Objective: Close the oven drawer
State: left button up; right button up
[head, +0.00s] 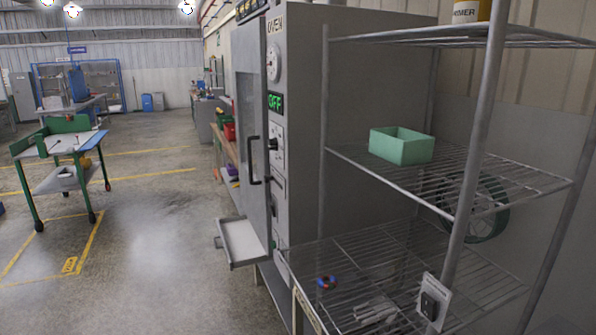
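The oven (376,120) is a tall grey cabinet seen at an angle in the middle of the head view. Its door (249,130) faces left, looks shut and has a dark vertical handle. Beside the door is a control panel with a dial and a green "OFF" display (275,101). The oven drawer (243,243) is a shallow grey tray low on the oven, pulled out toward the left, with a small handle at its outer end. It looks empty. Neither of my grippers shows in the head view.
A wire shelf rack (477,140) stands at the right, close to the oven. It holds a green box (401,146) and, lower, a small blue-and-red item (326,282). The floor left of the drawer is clear up to a green-legged cart (62,160).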

aim_at(241, 246)
jog(key=i+j+u, duration=0.1)
jog(key=i+j, duration=0.25)
jog(key=j, duration=0.2)
jog(key=i+j+u, duration=0.15)
jog(key=i+j, duration=0.2)
jog(key=j, duration=0.2)
jog(key=i+j+z, duration=0.1)
jog(key=z, duration=0.25)
jog(key=i+j+z, duration=0.1)
jog(key=z, duration=0.25)
jog(key=i, duration=0.05)
